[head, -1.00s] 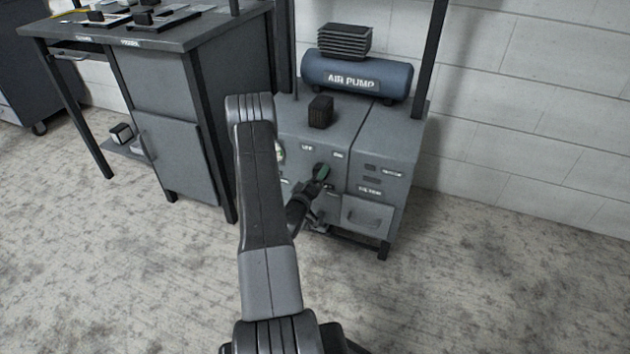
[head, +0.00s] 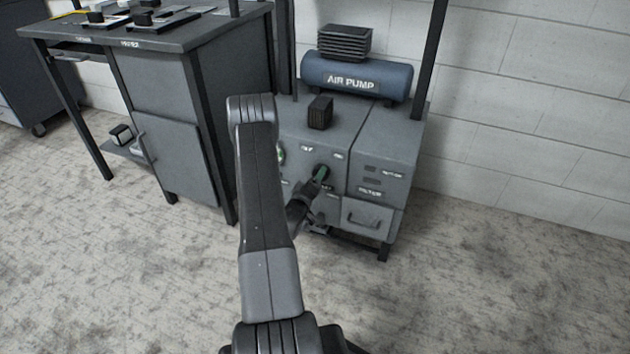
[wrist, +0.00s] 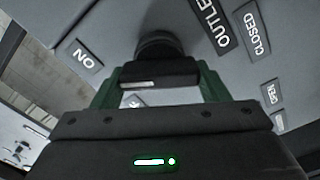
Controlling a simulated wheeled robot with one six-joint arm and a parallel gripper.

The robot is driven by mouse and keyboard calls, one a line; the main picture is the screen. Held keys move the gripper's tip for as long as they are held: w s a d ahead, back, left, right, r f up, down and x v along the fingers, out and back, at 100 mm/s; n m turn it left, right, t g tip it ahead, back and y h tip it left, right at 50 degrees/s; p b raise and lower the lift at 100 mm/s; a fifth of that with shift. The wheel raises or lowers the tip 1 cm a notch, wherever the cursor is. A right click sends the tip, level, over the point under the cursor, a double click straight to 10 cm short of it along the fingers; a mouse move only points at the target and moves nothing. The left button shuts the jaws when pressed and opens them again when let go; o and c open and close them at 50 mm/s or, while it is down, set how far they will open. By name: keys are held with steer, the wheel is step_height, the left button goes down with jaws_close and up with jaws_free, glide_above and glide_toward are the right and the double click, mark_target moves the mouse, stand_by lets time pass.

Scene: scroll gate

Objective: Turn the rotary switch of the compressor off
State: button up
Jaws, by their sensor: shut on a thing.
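The compressor is a grey cabinet (head: 390,150) with a blue tank marked AIR PUMP (head: 325,73) on top. Its rotary switch, a black knob (wrist: 158,72), stands out from the front panel in the wrist view. My gripper (head: 319,176) is at the panel, its green-padded fingers on both sides of the knob and shut on it. A pale mark shows on the knob's near edge. An ON label (wrist: 83,56) lies to the left of the knob. Another label (wrist: 134,101) between the fingers is mostly hidden by my gripper.
OUTLET (wrist: 213,22), CLOSED (wrist: 256,32) and OPEN (wrist: 271,93) labels are on the panel right of the knob. A round gauge (head: 281,154) is partly hidden behind my arm. A workbench (head: 125,38) stands at left. The floor in front is clear.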

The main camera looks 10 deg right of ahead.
steer(key=n, duration=0.2)
steer(key=n+b, duration=0.1)
steer(key=n, duration=0.3)
steer(key=shift+a+f+n+b, duration=0.1)
steer(key=shift+f+n+b, duration=0.2)
steer(key=shift+b, duration=0.1)
steer(key=n, duration=0.6)
steer(key=shift+n, duration=0.3)
steer(key=shift+f, duration=0.1)
steer(key=o, duration=1)
steer(key=p+v, duration=0.2)
steer(key=v, duration=1.1)
steer(key=shift+s+a, duration=0.2)
steer(key=shift+s, duration=0.1)
